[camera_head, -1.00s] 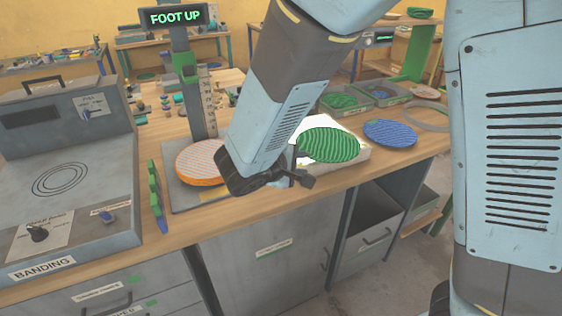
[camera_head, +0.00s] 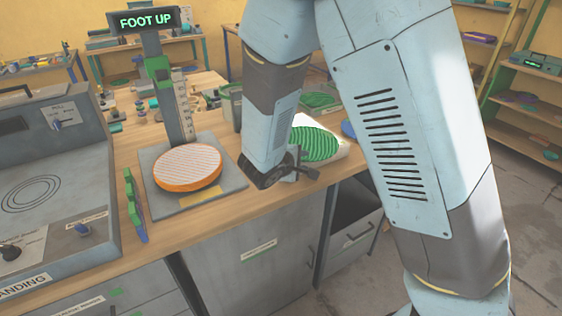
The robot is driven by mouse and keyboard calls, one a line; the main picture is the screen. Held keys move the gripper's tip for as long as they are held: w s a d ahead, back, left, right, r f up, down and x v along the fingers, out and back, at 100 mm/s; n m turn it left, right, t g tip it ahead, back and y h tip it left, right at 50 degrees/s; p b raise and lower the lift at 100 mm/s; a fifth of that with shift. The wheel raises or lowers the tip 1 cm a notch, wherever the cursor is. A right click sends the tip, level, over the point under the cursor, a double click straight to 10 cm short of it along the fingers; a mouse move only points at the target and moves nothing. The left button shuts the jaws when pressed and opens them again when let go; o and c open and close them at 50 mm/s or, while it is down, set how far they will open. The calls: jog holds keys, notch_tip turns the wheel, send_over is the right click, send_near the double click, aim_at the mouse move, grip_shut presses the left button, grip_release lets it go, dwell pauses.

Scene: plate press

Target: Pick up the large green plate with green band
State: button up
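The large green plate (camera_head: 318,144) has pale stripes and a green rim. It is at the white lit pad on the bench, right of the press; I cannot tell whether it rests flat on the pad or is slightly above it. My gripper (camera_head: 303,173) is at the plate's near left edge, and my wrist and forearm hide the plate's left side. The fingers are small and dark here, and I cannot tell whether they are open, shut or touching the plate.
An orange-rimmed striped plate (camera_head: 188,166) lies on the press base (camera_head: 165,205), under the "FOOT UP" sign (camera_head: 142,20). The banding machine (camera_head: 60,190) stands at the left. A blue plate (camera_head: 348,130) is mostly hidden behind my arm. Another green plate (camera_head: 318,101) lies in a bin behind.

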jog(key=shift+w+d, duration=0.1)
jog(key=shift+c, duration=0.4)
grip_shut()
